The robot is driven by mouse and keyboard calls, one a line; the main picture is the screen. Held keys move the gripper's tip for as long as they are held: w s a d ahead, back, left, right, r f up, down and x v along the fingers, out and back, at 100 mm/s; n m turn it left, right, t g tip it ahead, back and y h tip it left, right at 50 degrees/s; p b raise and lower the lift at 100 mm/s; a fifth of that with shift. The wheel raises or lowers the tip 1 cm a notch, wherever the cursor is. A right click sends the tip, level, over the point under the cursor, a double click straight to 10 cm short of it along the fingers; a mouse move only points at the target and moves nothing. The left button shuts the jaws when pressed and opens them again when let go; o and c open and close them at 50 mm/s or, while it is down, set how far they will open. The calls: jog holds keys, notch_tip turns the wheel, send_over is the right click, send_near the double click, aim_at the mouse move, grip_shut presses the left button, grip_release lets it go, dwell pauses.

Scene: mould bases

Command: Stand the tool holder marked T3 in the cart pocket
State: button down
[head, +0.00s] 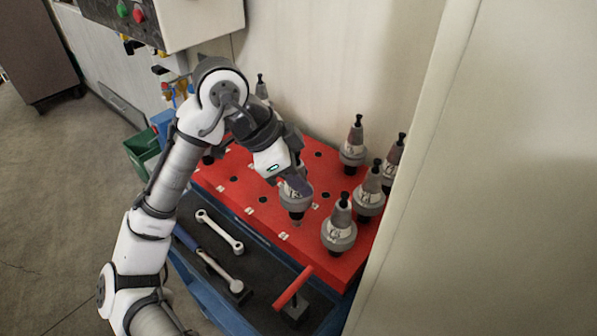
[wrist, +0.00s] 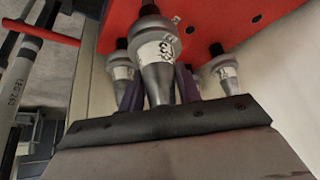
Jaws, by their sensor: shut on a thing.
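My gripper (head: 293,183) is shut on a grey tapered tool holder (head: 296,205), over the front middle of the red pocket board (head: 240,192) on the cart. In the wrist view the held holder (wrist: 155,55) sits between the purple fingers (wrist: 158,92), and its white label reads T3. The holder looks roughly upright in the head view. Its lower end is close to the board; I cannot tell whether it is in a pocket or just above. Several empty dark pockets with small white labels show on the board.
Several other holders stand at the board's right, including a front one (head: 339,232) and a rear one (head: 353,150). A cream panel (head: 480,180) rises close on the right. A dark tray with wrenches (head: 220,231) and a red-handled tool (head: 293,288) lies in front.

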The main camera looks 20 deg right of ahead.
jog(key=shift+f+b, duration=0.8)
jog(key=shift+f, duration=0.7)
jog(key=c, duration=0.9)
grip_release()
jog(key=shift+f, duration=0.1)
jog(key=v, duration=1.4)
jog(key=shift+p, duration=0.4)
